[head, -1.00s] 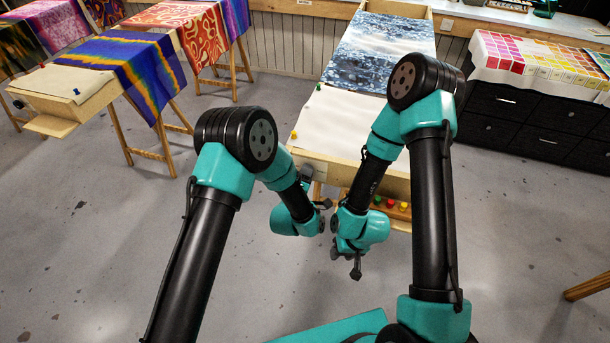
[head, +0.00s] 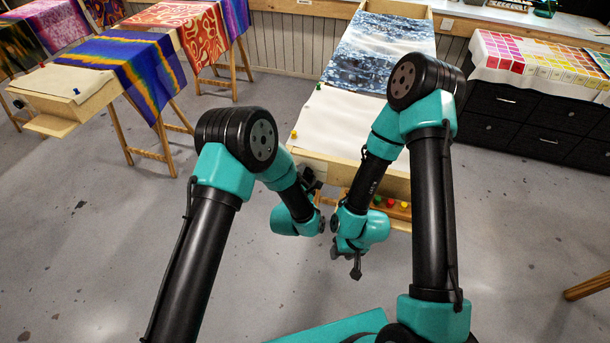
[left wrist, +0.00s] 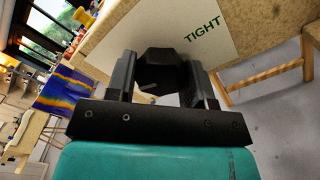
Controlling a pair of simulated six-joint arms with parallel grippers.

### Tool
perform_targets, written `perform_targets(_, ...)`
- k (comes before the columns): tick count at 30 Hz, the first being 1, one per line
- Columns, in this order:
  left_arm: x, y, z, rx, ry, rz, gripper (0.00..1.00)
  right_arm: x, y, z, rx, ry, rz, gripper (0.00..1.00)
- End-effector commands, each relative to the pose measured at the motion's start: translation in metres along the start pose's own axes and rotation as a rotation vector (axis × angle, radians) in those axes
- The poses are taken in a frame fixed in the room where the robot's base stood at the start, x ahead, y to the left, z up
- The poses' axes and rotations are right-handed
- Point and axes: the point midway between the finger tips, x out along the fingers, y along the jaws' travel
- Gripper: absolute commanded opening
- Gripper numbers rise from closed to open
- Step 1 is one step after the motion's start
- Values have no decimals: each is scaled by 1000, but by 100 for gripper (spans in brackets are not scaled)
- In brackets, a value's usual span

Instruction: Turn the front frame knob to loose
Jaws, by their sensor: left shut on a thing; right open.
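The front frame knob (left wrist: 160,72) is a black faceted knob on a pale panel, seen in the left wrist view. The word TIGHT (left wrist: 202,42) is printed in green beside it, on the right. My left gripper (left wrist: 160,88) is shut on the knob, one finger on each side. In the head view, my left gripper (head: 314,180) is at the front left end of the wooden frame (head: 318,163), and the knob cannot be made out there. My right gripper (head: 346,263) is open and empty, lower and in front of the frame.
White and blue-grey silk (head: 345,120) is stretched on the frame, with small pins along its edge. A wooden tray (head: 400,212) with coloured pins is at the frame's front, partly behind my right arm. Bare grey floor lies in front and to the left.

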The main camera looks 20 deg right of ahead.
Motion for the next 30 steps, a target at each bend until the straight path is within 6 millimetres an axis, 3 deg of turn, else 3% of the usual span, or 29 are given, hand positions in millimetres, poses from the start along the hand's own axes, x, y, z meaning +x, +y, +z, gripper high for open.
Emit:
perform_targets(12,0,-1,0,-253,0,0,24,0,0,0,0,0,0,43)
perform_targets(29,0,-1,0,-296,1,0,24,0,0,0,0,0,0,43)
perform_targets(30,0,-1,0,-296,1,-1,51,0,0,0,0,0,0,43)
